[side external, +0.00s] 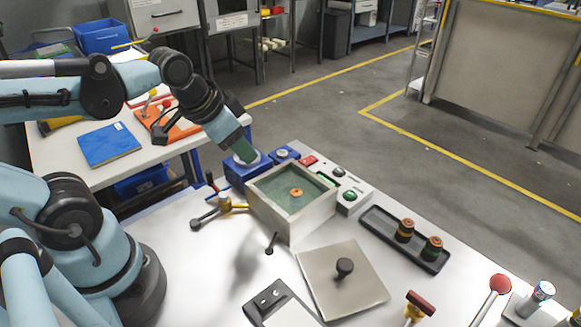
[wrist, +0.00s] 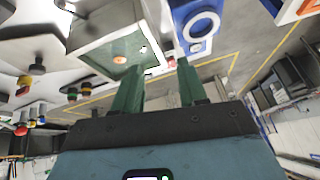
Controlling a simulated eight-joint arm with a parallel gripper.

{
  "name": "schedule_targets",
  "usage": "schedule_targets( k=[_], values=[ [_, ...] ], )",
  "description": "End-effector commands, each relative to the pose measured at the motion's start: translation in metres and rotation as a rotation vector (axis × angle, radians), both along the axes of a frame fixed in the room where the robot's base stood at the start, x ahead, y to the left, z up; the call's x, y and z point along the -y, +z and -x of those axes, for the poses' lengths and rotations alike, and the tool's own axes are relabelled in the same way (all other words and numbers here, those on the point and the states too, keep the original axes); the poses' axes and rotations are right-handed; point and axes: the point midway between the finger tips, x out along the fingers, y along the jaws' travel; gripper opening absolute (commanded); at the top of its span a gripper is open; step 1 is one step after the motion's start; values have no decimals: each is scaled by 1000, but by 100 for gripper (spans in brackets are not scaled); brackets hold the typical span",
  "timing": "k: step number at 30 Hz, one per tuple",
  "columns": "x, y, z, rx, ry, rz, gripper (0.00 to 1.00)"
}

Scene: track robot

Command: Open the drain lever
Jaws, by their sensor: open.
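An open square tank (side external: 318,222) with pale walls holds greenish liquid and a small orange ring (side external: 296,192). A second small black lever (side external: 271,241) stands at the tank's front side. I cannot tell for sure which is the drain lever. My gripper (side external: 245,153) is open and empty, above the blue unit behind the tank, apart from both levers. In the wrist view its green fingers (wrist: 157,75) are spread, with the tank (wrist: 88,45) beyond.
A blue unit (side external: 236,172) with a round top stands behind the tank. A button box (side external: 355,187) is at its right. A flat lid with a black knob (side external: 343,270) lies in front. A dark tray (side external: 377,226) holds two cylinders. A red-balled stick (side external: 499,284) stands front right.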

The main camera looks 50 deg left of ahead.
Motion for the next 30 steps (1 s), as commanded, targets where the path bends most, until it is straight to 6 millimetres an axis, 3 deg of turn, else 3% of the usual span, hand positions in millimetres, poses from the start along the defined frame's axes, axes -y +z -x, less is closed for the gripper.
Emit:
schedule_targets(
  k=[6,12,22,30],
  values=[
    [-44,8,12,-254,-301,-153,42],
    [-72,15,27,-428,-586,-178,42],
    [-85,16,36,-499,-760,-161,42],
    [-85,-13,35,-498,-759,-163,42]
  ],
)
